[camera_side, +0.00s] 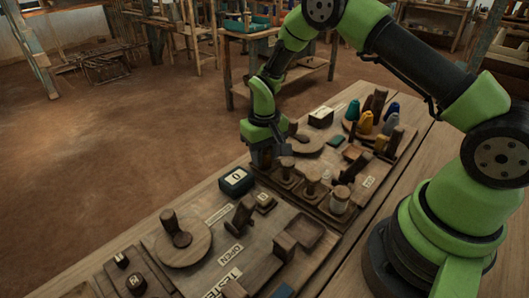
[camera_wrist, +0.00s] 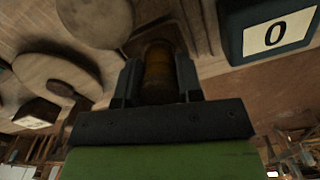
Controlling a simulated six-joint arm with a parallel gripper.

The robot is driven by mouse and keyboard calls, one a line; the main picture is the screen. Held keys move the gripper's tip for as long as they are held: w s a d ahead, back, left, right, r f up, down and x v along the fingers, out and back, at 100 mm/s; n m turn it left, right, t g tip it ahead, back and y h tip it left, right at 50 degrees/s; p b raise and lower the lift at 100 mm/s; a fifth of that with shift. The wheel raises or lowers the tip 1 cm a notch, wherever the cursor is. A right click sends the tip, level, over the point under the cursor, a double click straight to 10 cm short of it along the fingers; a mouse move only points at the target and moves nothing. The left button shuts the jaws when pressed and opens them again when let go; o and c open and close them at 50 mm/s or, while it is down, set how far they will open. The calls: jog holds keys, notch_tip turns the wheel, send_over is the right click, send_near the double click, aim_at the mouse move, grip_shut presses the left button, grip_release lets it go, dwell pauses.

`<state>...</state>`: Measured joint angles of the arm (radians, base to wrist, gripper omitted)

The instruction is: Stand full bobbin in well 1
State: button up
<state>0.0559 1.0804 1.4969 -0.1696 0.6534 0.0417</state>
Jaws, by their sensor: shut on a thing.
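My gripper (camera_side: 263,156) is low over the left end of a wooden rack (camera_side: 318,207). In the wrist view my gripper (camera_wrist: 155,85) is shut on a dark amber-brown upright cylinder (camera_wrist: 159,72), which looks like the full bobbin. The jaws hide it in the side view. The rack holds several knobbed wooden pieces, including one (camera_side: 312,176) in the middle and a pale-wound one (camera_side: 340,197) at the right. I cannot read a well number, and cannot tell whether the held cylinder touches a well.
A dark blue box (camera_side: 236,181) stands close left of my gripper; its "0" label shows in the wrist view (camera_wrist: 272,35). Coloured cones (camera_side: 365,123) stand on a tray behind. A round wooden disc (camera_side: 183,246) and an upright post (camera_side: 243,212) are in front.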

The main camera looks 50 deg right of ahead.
jog(key=shift+f, duration=0.15)
jog(key=o, duration=0.9)
notch_tip(320, 180, up, 19)
jog(key=s+a+t, duration=0.1)
jog(key=s, duration=0.2)
jog(key=shift+s+a+r+m+t+y, duration=0.15)
jog(key=shift+s+a+r+t+y, duration=0.35)
jog(key=shift+s+r+t, duration=1.8)
jog(key=shift+s+a+r+m+g+y, duration=0.2)
jog(key=shift+s+a+r, duration=0.65)
jog(key=shift+s, duration=3.3)
jog(key=shift+s+a+r+m+t+y, duration=0.15)
jog(key=shift+s+a+r+t+y, duration=0.3)
jog(key=shift+s+r+t, duration=1.9)
